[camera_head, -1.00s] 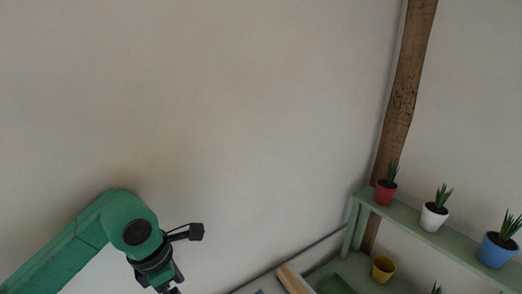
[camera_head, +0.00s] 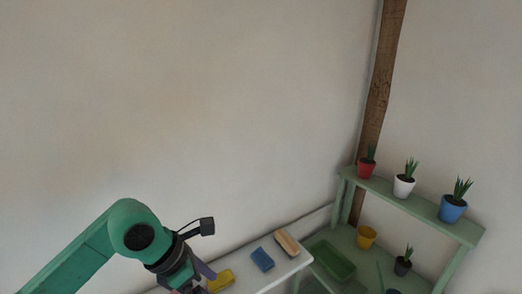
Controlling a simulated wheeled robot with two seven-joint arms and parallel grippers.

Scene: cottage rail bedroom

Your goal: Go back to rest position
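My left arm comes in from the left in the head view, bent at a green joint. My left gripper (camera_head: 200,280) hangs at the bottom of the picture, pointing down near a yellow block (camera_head: 221,281) on the white table (camera_head: 284,272). Its fingers are dark and partly cut off by the frame edge, so I cannot tell whether they are open or shut. My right arm and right gripper are not in view.
On the table lie a blue block (camera_head: 262,259) and a wooden brush-like piece (camera_head: 287,243). To the right, a green shelf (camera_head: 420,215) bears red (camera_head: 366,169), white (camera_head: 403,187) and blue (camera_head: 452,210) potted plants. Below are a yellow pot (camera_head: 366,237) and a green tray (camera_head: 331,261).

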